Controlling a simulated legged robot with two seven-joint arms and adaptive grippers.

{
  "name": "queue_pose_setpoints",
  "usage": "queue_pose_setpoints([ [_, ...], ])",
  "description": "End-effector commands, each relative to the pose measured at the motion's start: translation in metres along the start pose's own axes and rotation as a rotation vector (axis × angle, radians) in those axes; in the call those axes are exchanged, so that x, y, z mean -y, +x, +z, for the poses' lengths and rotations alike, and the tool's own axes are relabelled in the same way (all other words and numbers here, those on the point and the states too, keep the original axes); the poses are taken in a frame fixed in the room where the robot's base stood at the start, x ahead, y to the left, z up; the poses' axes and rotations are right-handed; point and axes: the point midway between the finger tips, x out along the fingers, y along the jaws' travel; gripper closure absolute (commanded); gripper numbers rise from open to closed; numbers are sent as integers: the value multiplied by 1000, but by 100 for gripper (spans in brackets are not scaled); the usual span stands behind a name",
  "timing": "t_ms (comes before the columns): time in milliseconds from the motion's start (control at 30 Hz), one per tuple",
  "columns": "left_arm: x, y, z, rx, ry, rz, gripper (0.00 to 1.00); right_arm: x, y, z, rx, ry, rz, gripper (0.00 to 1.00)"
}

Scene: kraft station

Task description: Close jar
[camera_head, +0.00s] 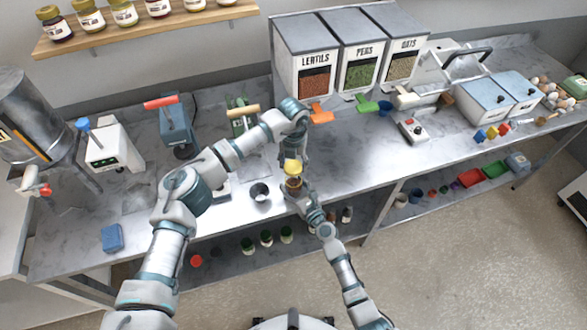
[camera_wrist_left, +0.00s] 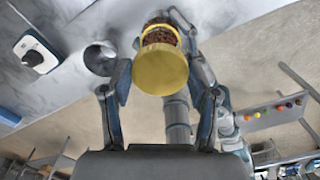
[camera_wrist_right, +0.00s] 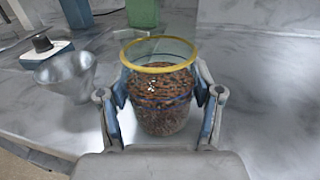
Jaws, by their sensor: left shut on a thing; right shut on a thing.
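A glass jar (camera_wrist_right: 160,95) with brown contents and a yellow rim stands upright in the grasp of my right gripper (camera_wrist_right: 160,100); its open mouth shows in the right wrist view. In the head view the jar (camera_head: 294,185) is over the front part of the counter, held by my right gripper (camera_head: 296,193). A round yellow lid (camera_wrist_left: 160,69) is between the fingers of my left gripper (camera_wrist_left: 160,80), shut on it. In the head view the lid (camera_head: 292,166) is just above the jar, under my left gripper (camera_head: 292,158). Whether they touch is unclear.
A metal bowl (camera_head: 260,192) stands on the counter left of the jar. A white device with a knob (camera_wrist_left: 35,52) is beyond it. Bins labelled lentils, peas and oats (camera_head: 318,62) stand at the back. Counter space right of the jar is clear.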

Motion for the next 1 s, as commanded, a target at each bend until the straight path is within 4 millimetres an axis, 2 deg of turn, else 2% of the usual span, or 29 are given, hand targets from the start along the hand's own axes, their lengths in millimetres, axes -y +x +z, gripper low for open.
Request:
queue_pose_setpoints([
  [100,0,18,-1,-1,-1,2,55,0,0,0,-1,0,0,98],
  [167,0,23,-1,0,-1,2,55,0,0,0,-1,0,0,98],
  [667,1,24,-1,1,0,2,55,0,0,-1,-1,1,1,98],
  [1000,1,40,-1,0,1,2,55,0,0,-1,-1,1,1,98],
])
